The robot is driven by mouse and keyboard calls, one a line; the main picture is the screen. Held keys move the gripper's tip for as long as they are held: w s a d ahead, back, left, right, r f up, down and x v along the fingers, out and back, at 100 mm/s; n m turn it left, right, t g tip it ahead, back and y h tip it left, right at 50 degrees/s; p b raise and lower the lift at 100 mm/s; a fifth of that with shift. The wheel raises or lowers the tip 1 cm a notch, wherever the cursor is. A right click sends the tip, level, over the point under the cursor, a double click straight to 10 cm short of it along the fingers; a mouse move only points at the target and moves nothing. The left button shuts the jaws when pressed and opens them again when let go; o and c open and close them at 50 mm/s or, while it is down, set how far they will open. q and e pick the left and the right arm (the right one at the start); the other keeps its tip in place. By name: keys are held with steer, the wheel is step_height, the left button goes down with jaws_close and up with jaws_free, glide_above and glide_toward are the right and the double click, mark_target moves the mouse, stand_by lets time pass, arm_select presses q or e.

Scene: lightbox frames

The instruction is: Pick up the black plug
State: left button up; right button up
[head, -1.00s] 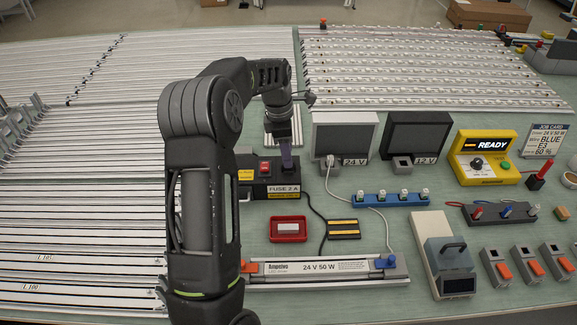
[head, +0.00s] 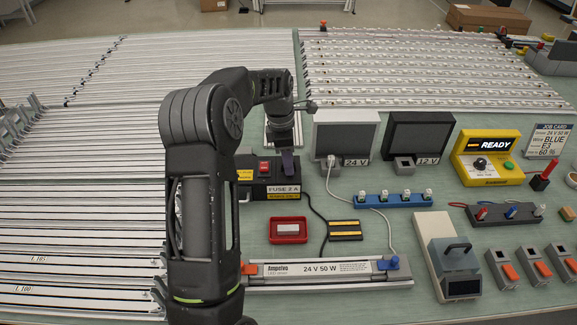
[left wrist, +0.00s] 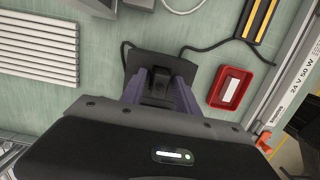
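The black plug (left wrist: 161,77) shows in the left wrist view, standing on the black box. The black box (left wrist: 146,62) lies under my left gripper; in the head view it is the fuse box (head: 262,190) with a red switch and a "FUSE 2 A" label. My left gripper (left wrist: 159,92) points down over it, its purple-grey fingers apart, one on each side of the plug. A narrow gap seems to show beside the plug, so I see no grip on it. In the head view my left gripper (head: 289,165) hides the plug. My right gripper is in neither view.
A red tray (head: 289,230) and a black-and-yellow block (head: 345,231) lie in front of the fuse box. A black cable runs from the box. Monitors (head: 345,133) stand to the right, with a blue strip (head: 391,200) before them. A light bar (head: 320,270) lies in front.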

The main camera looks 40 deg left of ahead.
arm_select(q)
jaws_close()
stand_by(0.5)
steer(key=shift+r, duration=0.3)
step_height(320, 180, up, 4)
steer(key=p, duration=0.2)
steer(key=shift+p, duration=0.4)
steer(key=shift+r, duration=2.7)
